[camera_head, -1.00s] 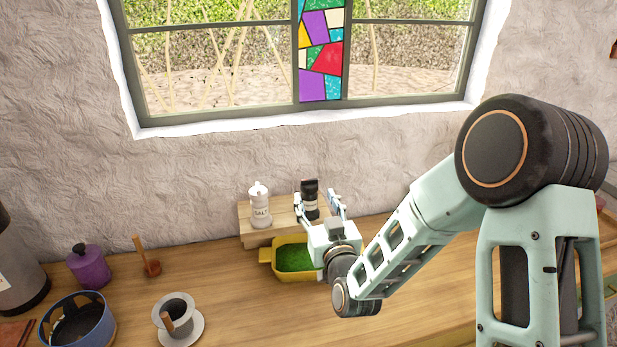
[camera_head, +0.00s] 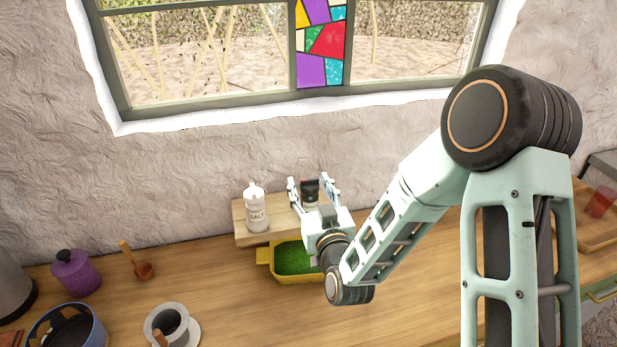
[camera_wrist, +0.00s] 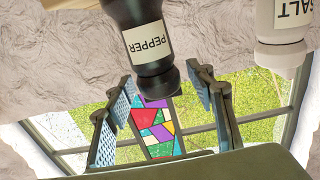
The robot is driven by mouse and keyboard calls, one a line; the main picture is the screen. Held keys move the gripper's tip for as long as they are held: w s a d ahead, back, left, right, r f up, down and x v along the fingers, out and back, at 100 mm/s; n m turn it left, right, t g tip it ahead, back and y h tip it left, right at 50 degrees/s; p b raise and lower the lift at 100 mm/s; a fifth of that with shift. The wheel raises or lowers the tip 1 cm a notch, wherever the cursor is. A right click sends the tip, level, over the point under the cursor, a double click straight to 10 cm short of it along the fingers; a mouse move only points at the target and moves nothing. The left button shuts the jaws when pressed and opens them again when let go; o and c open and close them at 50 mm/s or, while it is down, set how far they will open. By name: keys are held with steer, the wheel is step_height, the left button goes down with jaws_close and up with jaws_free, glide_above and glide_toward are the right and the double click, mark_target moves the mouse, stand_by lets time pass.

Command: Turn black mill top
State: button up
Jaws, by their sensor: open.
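The black pepper mill (camera_head: 310,187) stands upright on a wooden riser by the wall, partly hidden by my gripper. In the wrist view the mill (camera_wrist: 141,22) appears upside down, with a white PEPPER label and its rounded black top pointing down the picture. My gripper (camera_head: 311,184) is open and empty, one finger on each side of the mill in the head view. In the wrist view the mill's top lies between the two blue-padded fingers (camera_wrist: 158,80), with gaps on both sides. I see no contact; the depth of overlap is unclear.
A white salt shaker (camera_head: 257,212) stands left of the mill on the wooden riser (camera_head: 240,224). A yellow tray with green filling (camera_head: 265,256) sits below my wrist.

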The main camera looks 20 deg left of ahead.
steer(key=shift+w, duration=0.1)
stand_by(0.3)
steer(key=c, duration=1.2)
steer(key=shift+a+f+m+h+b, duration=0.1)
steer(key=shift+m+h+b, duration=0.25)
steer(key=shift+b, duration=0.3)
steer(key=shift+t+h+b, duration=0.35)
steer(key=shift+t+b, duration=0.05)
steer(key=m+t+h+b, duration=0.1)
steer(key=m+h+b, duration=0.1)
steer(key=h+b, duration=0.1)
steer(key=shift+a+f+m+b, duration=0.1)
steer(key=shift+f+m+b, duration=0.05)
steer(key=shift+m+b, duration=0.25)
steer(key=m+h+b, duration=0.1)
steer(key=h+b, duration=0.1)
steer(key=m+h+b, duration=0.1)
steer(key=m+h, duration=0.1)
steer(key=h, duration=0.1)
steer(key=shift+t+b, duration=0.35)
steer(key=shift+t, duration=0.05)
steer(key=shift+r+m+h+b, duration=0.25)
steer(key=shift+m+h+b, duration=0.3)
steer(key=shift+m+h, duration=0.75)
